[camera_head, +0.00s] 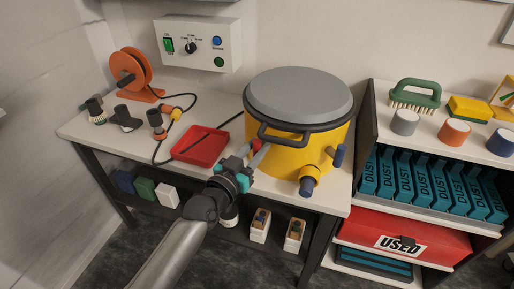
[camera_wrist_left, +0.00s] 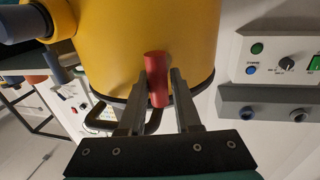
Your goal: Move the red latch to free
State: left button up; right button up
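The red latch (camera_wrist_left: 157,80) is a short red bar against the yellow drum's side in the left wrist view; in the head view a bit of it (camera_head: 255,147) shows at the front left of the yellow drum (camera_head: 283,158). My left gripper (camera_head: 253,155) is at the drum's lower left front. In the wrist view its two fingertips (camera_wrist_left: 162,76) stand apart on either side of the latch, with a narrow gap showing on the right; contact on the left side cannot be told. My right gripper is out of view.
A grey lid (camera_head: 299,95) with a dark handle tops the drum. A blue-tipped port (camera_head: 308,184) sticks out at its front right. A red tray (camera_head: 201,147) and a hose lie left of my gripper. A control box (camera_head: 200,43) is on the wall.

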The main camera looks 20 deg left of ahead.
pick_arm(q)
jog(key=shift+d, duration=0.1)
grip_shut()
